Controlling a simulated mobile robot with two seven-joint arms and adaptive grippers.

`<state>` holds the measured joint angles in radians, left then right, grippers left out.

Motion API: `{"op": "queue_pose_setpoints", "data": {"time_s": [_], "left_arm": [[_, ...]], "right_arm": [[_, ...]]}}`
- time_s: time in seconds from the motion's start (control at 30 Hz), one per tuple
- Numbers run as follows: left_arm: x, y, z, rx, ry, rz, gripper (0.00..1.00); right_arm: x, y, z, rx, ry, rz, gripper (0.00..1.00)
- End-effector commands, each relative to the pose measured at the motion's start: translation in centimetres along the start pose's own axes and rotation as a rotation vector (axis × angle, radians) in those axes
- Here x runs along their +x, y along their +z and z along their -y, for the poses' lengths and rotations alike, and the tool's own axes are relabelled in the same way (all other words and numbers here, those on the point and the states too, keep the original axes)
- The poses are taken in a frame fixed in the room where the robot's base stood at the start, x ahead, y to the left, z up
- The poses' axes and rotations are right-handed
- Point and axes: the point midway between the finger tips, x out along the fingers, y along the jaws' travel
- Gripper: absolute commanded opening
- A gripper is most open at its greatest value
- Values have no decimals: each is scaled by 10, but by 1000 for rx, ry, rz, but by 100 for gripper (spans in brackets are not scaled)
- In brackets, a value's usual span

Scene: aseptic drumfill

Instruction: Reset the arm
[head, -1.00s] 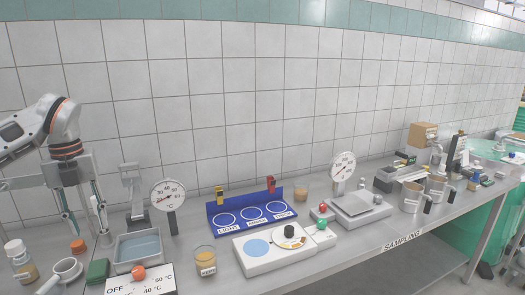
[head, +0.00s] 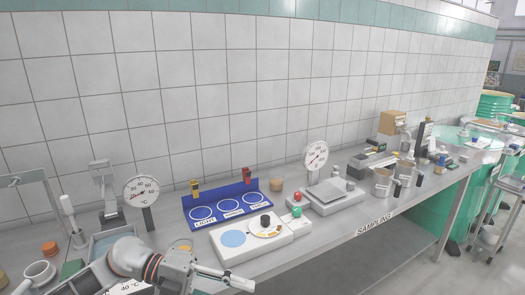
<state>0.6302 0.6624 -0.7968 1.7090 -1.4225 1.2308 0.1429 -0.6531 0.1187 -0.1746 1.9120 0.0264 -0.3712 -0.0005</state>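My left arm comes in low from the left in the head view. Its gripper (head: 238,283) lies near the bottom edge, in front of the white mixing-plate device (head: 232,258), with its fingers pointing right. The fingers are seen edge-on, so their opening is unclear; I see nothing held in them. The arm hides most of the water bath (head: 103,243), the temperature dial panel (head: 128,287) and the beaker of yellow liquid (head: 184,244). My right gripper is not in view.
A blue rack (head: 190,212) with three ringed spots stands behind the device. A round gauge (head: 141,190) and a scale (head: 328,192) stand on the steel bench. A mug (head: 40,272) and an orange cap (head: 50,248) are at left. Metal jugs (head: 382,182) are at right.

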Motion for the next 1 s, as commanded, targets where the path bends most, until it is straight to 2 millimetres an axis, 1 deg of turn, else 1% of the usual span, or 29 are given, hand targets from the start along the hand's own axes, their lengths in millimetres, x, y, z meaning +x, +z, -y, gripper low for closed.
{"op": "queue_pose_setpoints", "data": {"time_s": [0.03,0.1,0.2,0.27,0.37,0.43,0.47,0.57,0.6,0.67,0.7,0.77,0.8,0.87,0.9,1.0], "left_arm": [[15,-5,6,-35,-109,18,35],[25,-4,17,-84,-252,67,35],[28,4,26,-180,-442,162,35],[24,12,25,-252,-545,232,35],[12,26,11,-391,-694,366,35],[0,36,-10,-506,-781,469,35],[-6,40,-22,-557,-812,517,35],[-25,46,-71,-743,-896,679,35],[-32,44,-96,-823,-919,747,35],[-42,39,-135,-946,-942,847,35],[-48,33,-162,-1026,-949,909,35],[-54,20,-202,-1141,-949,996,35],[-57,9,-227,-1214,-945,1048,35],[-60,-10,-262,-1318,-932,1121,35],[-62,-23,-283,-1383,-920,1162,35],[-63,-55,-326,-1518,-886,1246,35]], "right_arm": [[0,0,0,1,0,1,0],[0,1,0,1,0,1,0],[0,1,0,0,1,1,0],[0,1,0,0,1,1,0],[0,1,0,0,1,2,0],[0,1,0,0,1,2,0],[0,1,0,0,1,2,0],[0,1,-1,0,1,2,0],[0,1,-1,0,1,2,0],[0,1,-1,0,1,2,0],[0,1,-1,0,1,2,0],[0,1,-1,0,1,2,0],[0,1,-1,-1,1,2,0],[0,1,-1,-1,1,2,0],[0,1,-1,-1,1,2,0],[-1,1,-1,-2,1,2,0]]}}
